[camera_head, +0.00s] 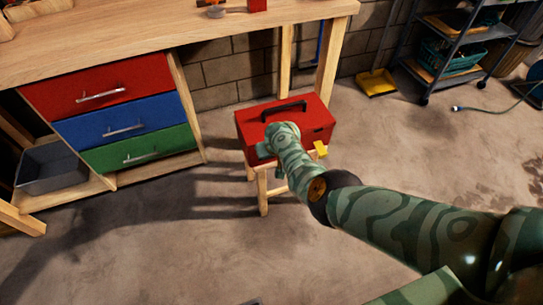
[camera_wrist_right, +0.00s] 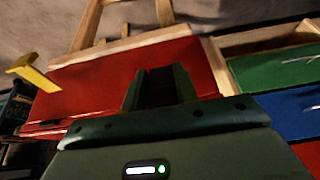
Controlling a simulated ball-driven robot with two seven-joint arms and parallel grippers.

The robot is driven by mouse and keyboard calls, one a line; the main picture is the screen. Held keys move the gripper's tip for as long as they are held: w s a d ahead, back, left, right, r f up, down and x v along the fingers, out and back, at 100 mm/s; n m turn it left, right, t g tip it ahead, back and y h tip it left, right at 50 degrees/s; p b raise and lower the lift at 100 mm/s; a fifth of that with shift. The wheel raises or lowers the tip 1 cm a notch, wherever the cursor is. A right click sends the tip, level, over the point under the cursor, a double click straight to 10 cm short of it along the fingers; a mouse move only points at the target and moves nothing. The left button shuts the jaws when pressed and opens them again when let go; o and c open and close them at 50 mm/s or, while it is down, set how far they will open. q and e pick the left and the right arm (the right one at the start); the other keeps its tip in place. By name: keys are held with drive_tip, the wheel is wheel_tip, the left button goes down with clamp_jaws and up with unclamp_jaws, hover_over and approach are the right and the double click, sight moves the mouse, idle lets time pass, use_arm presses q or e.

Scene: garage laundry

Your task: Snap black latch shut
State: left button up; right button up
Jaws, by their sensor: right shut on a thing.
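A red toolbox (camera_head: 285,117) with a black handle (camera_head: 284,110) on its lid sits on a small wooden stool (camera_head: 263,190). A yellow latch (camera_head: 321,149) sticks out from its front at the right; it also shows in the right wrist view (camera_wrist_right: 34,73). My right gripper (camera_head: 264,150) is at the left part of the toolbox's front. In the right wrist view its fingers (camera_wrist_right: 160,76) are against the red front, with something dark between them, apparently the black latch, mostly hidden by the fingers. My left gripper is not in view.
A wooden workbench (camera_head: 160,28) with red, blue and green drawers (camera_head: 122,129) stands behind and to the left. A grey bin (camera_head: 52,168) is under it. A yellow dustpan (camera_head: 376,83) and a wheeled shelf (camera_head: 455,45) stand at the back right. The floor in front is clear.

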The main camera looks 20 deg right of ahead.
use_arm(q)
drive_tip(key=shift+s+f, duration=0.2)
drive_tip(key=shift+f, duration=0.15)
use_arm(e)
drive_tip(key=shift+w+g, duration=0.2)
drive_tip(key=shift+g, duration=0.3)
use_arm(q)
drive_tip(key=shift+b, duration=0.3)
use_arm(e)
drive_tip(key=shift+r, duration=0.15)
drive_tip(key=o, duration=1)
drive_tip(key=shift+d, duration=0.1)
use_arm(q)
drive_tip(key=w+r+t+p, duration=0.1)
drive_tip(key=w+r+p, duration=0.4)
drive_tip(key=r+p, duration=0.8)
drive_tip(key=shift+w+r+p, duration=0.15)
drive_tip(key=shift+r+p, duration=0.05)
drive_tip(key=shift+p, duration=0.5)
use_arm(e)
drive_tip(key=v, duration=1.6)
drive_tip(key=shift+r, duration=0.15)
